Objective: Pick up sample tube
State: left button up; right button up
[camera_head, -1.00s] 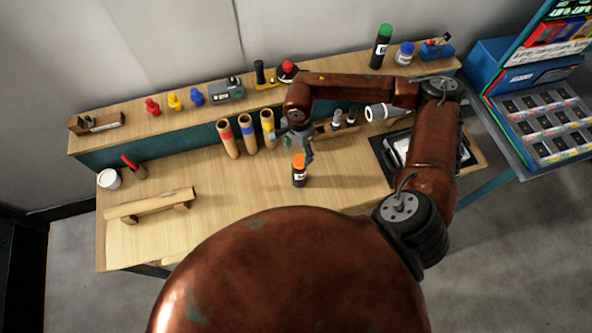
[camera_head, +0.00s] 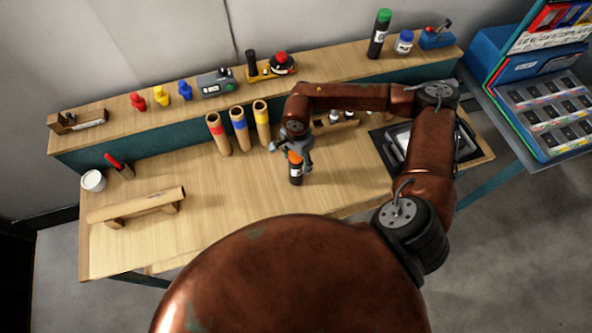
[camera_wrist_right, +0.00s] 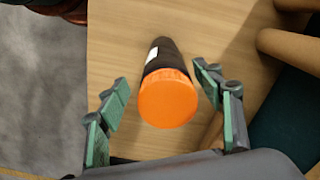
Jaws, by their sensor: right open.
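The sample tube (camera_head: 296,174) is dark with a white label and an orange cap. It stands upright on the table near the middle in the head view. In the right wrist view the orange cap (camera_wrist_right: 167,98) faces the camera, with the dark body (camera_wrist_right: 163,56) behind it. My right gripper (camera_head: 292,152) is directly above and around the cap in the head view. In the right wrist view its open green-padded fingers (camera_wrist_right: 160,85) lie on either side of the tube, with gaps on both sides. My left gripper is not in view.
A dark tray (camera_head: 388,152) lies to the right. A wooden roll on supports (camera_head: 137,206) is at the left, beside a white cup (camera_head: 93,181). The table's front middle is clear.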

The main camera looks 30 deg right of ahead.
jog(key=f, duration=0.2)
jog(key=f+p, duration=0.1)
jog(key=f, duration=0.3)
jog(key=shift+w+f, duration=0.35)
jog(key=shift+c, duration=0.3)
jog(key=c, duration=1.3)
jog(key=shift+o, duration=0.2)
jog(key=shift+r, duration=0.2)
